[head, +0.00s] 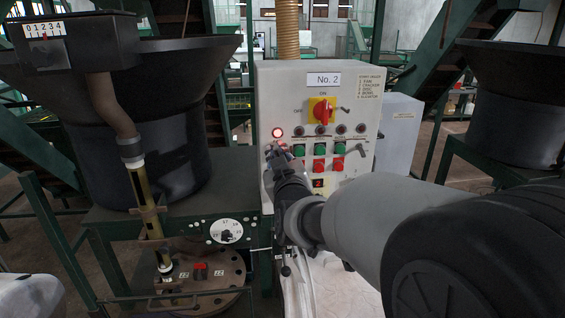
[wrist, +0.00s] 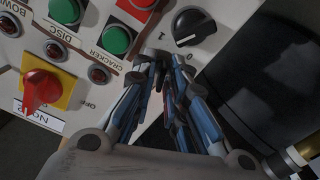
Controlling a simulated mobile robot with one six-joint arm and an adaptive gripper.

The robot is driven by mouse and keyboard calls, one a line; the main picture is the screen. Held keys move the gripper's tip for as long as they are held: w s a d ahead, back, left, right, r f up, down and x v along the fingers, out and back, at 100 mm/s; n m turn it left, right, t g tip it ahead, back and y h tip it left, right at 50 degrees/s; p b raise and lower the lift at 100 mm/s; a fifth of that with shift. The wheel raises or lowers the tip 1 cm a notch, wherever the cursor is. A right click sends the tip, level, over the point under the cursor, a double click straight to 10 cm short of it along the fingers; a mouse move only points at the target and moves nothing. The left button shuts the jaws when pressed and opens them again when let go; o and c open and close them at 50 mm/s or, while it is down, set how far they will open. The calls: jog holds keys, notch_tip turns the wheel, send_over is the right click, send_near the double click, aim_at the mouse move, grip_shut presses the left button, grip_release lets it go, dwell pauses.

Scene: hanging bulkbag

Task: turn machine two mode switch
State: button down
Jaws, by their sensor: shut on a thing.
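The No. 2 machine's control panel (head: 345,95) stands in the middle of the head view. A round black knob (wrist: 193,27) with a white mark, between the labels 1 and 0, shows in the wrist view. It looks like the mode switch; in the head view my gripper hides it. My gripper (head: 273,150) is at the panel's left edge, just below a lit red lamp (head: 277,132). In the wrist view my gripper (wrist: 164,58) has its fingertips close together, beside the knob's lower left in the picture. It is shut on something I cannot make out.
Green and red buttons (wrist: 118,40) and dark red lamps (wrist: 99,74) lie close to the fingers. A red switch on a yellow plate (head: 321,110) is on the panel's upper part. A large black hopper (head: 160,130) stands at left. My arm covers the lower right.

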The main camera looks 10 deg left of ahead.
jog(key=shift+n, duration=0.8)
jog(key=shift+b, duration=0.3)
jog(key=c, duration=1.8)
grip_release()
jog(key=shift+s, duration=0.1)
jog(key=v, duration=1.2)
